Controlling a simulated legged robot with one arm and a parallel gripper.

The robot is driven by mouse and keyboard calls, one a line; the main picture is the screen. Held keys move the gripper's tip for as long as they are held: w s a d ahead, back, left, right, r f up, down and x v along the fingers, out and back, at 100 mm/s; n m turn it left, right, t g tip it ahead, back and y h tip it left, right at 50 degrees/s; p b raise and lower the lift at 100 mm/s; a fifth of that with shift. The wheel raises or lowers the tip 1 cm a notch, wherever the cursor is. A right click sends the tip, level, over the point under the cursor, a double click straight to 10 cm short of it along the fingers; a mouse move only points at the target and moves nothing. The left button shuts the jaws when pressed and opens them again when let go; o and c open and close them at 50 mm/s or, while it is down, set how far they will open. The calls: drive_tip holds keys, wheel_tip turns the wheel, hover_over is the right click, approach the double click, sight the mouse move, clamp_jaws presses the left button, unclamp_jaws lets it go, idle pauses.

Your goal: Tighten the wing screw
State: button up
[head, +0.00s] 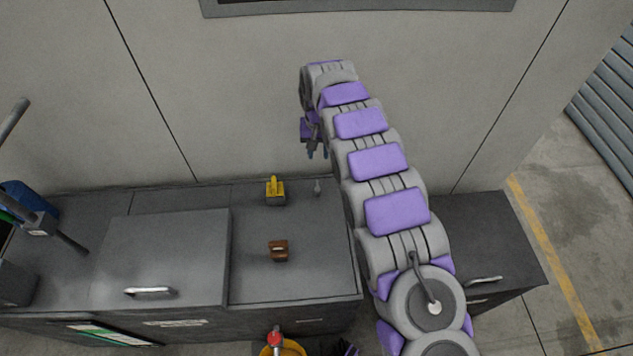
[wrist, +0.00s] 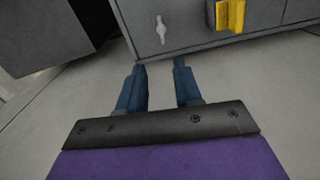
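The wing screw (head: 317,188) is a small light grey piece on the dark counter top, near its back edge. In the wrist view the wing screw (wrist: 161,30) shows beyond my fingertips, roughly in line with the gap between them. My gripper (head: 317,154) is above the back of the counter, pointing down, apart from the screw. In the wrist view my gripper (wrist: 159,66) has two blue fingers spread with an empty gap between them. Nothing hides the screw in either view.
A yellow-handled block (head: 275,191) stands left of the screw; it also shows in the wrist view (wrist: 228,14). A brown block (head: 279,250) sits nearer the front. A raised grey box with a handle (head: 160,258) is on the left. The wall (head: 230,100) rises behind the counter.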

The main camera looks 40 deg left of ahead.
sight(317, 190)
wheel_tip(317, 190, down, 16)
drive_tip(key=b, duration=0.3)
drive_tip(key=shift+a+f, duration=0.1)
drive_tip(key=shift+f, duration=0.05)
drive_tip(key=shift+c, duration=0.4)
clamp_jaws()
